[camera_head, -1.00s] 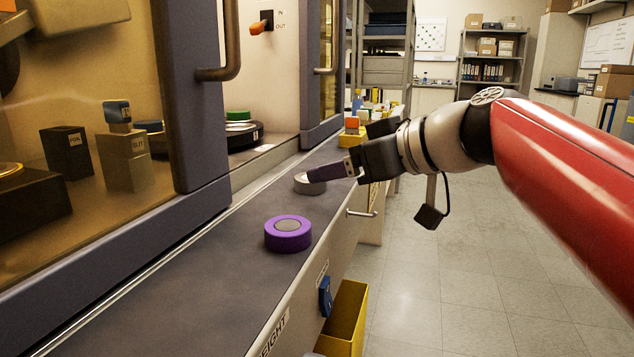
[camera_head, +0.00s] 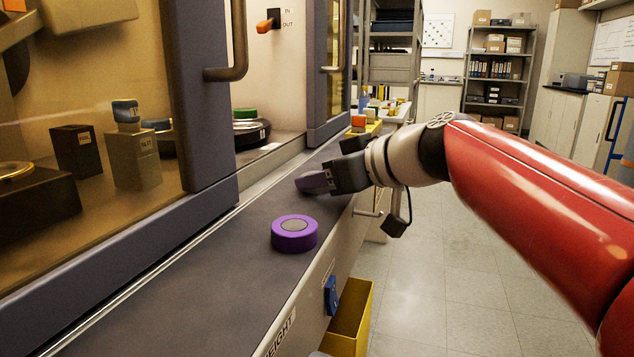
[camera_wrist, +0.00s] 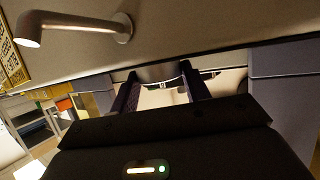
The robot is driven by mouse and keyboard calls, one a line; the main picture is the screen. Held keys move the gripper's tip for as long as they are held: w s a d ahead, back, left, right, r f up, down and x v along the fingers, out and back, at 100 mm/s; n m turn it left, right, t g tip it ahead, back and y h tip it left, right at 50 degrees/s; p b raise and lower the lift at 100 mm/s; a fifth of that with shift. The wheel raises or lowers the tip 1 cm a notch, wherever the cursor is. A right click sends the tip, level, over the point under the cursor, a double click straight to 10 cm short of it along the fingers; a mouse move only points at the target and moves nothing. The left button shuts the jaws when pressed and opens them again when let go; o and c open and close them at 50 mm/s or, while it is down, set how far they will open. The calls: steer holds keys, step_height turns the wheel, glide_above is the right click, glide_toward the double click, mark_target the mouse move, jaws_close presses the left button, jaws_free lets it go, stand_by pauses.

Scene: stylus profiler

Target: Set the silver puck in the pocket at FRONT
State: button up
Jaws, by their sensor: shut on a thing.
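My gripper (camera_head: 314,182) is low over the grey ledge (camera_head: 215,265) in front of the cabinet, its fingers pointing left. In the wrist view my gripper (camera_wrist: 160,82) is shut on the silver puck (camera_wrist: 158,72), which shows as a grey disc between the fingertips. Inside the open cabinet bay a dark round holder (camera_head: 250,134) carries a green-topped puck (camera_head: 245,114). The FRONT label and its pocket cannot be made out.
A purple ring-shaped puck (camera_head: 294,233) with a silver centre sits on the ledge, nearer than my gripper. A bar handle (camera_head: 238,45) sticks out beside the bay opening. A yellow bin (camera_head: 350,315) stands below the ledge.

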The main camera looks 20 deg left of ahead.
steer(key=shift+c, duration=1.1)
steer(key=shift+r, duration=0.1)
step_height(320, 180, up, 20)
steer(key=p, duration=0.5)
steer(key=shift+p, duration=0.4)
steer(key=o, duration=0.4)
steer(key=c, duration=0.8)
steer(key=shift+o, duration=0.2)
